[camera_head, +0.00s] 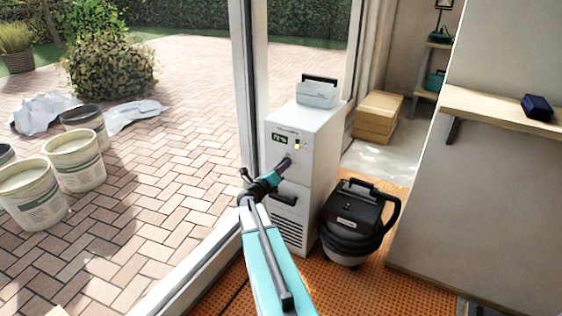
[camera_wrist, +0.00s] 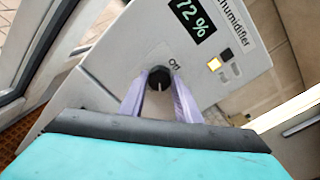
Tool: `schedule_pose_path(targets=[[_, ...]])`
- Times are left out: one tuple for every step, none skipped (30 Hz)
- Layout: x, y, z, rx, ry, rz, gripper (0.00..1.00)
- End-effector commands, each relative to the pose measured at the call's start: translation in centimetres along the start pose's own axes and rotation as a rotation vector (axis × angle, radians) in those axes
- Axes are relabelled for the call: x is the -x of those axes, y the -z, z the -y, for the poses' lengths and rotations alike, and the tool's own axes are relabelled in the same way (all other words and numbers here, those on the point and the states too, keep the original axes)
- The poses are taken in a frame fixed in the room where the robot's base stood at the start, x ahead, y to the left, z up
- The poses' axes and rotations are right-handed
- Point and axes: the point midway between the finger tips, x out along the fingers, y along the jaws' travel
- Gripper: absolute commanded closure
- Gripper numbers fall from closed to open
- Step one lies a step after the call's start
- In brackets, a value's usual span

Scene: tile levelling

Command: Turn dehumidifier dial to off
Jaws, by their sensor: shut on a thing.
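The white dehumidifier (camera_head: 318,135) stands by the door frame, its upper front panel facing my arm. In the wrist view its display (camera_wrist: 192,16) reads 72 %. The small black dial (camera_wrist: 159,75) sits below the display, with the word "Off" printed just above and to its right. A pale mark shows on the dial, pointing down in the picture. My gripper (camera_wrist: 159,82) has its two purple fingers on either side of the dial, shut on it. In the head view my gripper (camera_head: 286,163) reaches the front panel and hides the dial.
A black wet-dry vacuum (camera_head: 352,218) stands right of the dehumidifier. A white box with a dark handle (camera_head: 316,95) rests on top. A yellow-lit button (camera_wrist: 214,64) is near the dial. Buckets (camera_head: 76,165) stand on the paving outside.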

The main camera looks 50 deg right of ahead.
Motion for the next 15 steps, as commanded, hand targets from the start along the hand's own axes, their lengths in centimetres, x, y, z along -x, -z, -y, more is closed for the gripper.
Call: schedule_pose_path(targets=[[-0.26,-0.26,0.69,0.036,0.009,-0.008,0.93],[-0.26,-0.25,0.69,0.057,0.009,-0.009,0.93],[-0.25,-0.23,0.66,0.088,0.010,-0.011,0.93],[-0.25,-0.21,0.66,0.110,0.010,-0.013,0.93],[-0.25,-0.22,0.65,0.134,0.010,-0.014,0.93],[-0.24,-0.24,0.66,0.164,0.011,-0.016,0.93],[-0.24,-0.26,0.67,0.187,0.011,-0.017,0.93],[-0.24,-0.27,0.66,0.210,0.011,-0.018,0.93],[-0.24,-0.26,0.63,0.241,0.011,-0.020,0.93],[-0.23,-0.24,0.61,0.264,0.011,-0.021,0.93],[-0.23,-0.23,0.59,0.288,0.011,-0.023,0.93],[-0.23,-0.25,0.58,0.319,0.011,-0.024,0.93],[-0.23,-0.26,0.59,0.342,0.011,-0.026,0.93],[-0.23,-0.27,0.58,0.366,0.011,-0.027,0.93],[-0.23,-0.26,0.57,0.398,0.011,-0.029,0.93]])
